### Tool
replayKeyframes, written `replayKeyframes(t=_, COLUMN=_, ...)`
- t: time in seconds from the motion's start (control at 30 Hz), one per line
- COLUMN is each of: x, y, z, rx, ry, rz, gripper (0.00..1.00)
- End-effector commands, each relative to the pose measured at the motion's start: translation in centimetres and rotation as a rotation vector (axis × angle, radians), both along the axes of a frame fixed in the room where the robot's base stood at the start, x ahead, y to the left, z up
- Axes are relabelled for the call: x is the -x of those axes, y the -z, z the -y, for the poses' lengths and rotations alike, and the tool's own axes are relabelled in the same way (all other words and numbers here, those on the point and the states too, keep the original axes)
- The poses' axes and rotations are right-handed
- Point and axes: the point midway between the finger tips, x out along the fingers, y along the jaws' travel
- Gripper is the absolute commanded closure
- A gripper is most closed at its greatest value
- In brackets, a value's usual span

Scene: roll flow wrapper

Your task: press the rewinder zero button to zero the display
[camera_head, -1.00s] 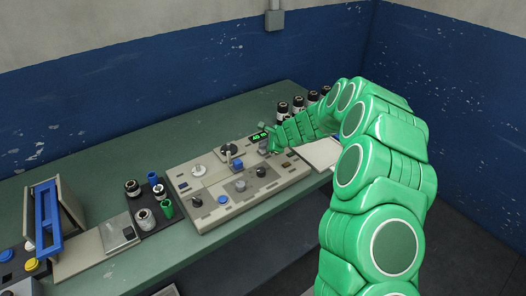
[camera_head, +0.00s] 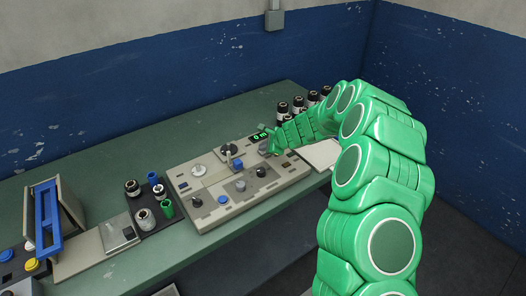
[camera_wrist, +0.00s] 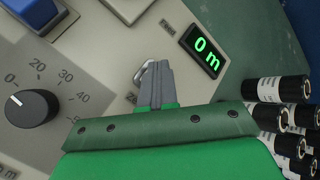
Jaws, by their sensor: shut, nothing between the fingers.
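The display (camera_head: 259,136) stands at the back right of the grey control panel (camera_head: 205,212). In the wrist view the display (camera_wrist: 203,51) reads "0 m" in green. My gripper (camera_wrist: 154,75) is shut and empty, its grey fingertips over the panel just left of the display. A bright metal rim shows beside the fingertips, and the printed word near it is partly covered. The zero button itself cannot be made out behind the fingers.
A black dial (camera_wrist: 32,108) with a number scale is left of my gripper. Several black-and-white rolls (camera_wrist: 277,90) stand close on the right. Left of the panel, a dark tray (camera_head: 150,228) holds small spools. The green bench (camera_head: 110,165) is clear behind.

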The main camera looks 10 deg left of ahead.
Motion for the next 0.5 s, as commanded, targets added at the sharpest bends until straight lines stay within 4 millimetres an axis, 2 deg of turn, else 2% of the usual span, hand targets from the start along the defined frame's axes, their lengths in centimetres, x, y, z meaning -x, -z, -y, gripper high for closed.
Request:
replayKeyframes(t=0.27, x=0.02, y=0.0, z=0.01, rx=0.0, ry=-0.001, rz=-0.001, gripper=1.0)
replayKeyframes(t=0.5, x=0.0, y=-0.83, z=0.01, rx=-0.001, ry=0.0, rz=-0.001, gripper=1.0)
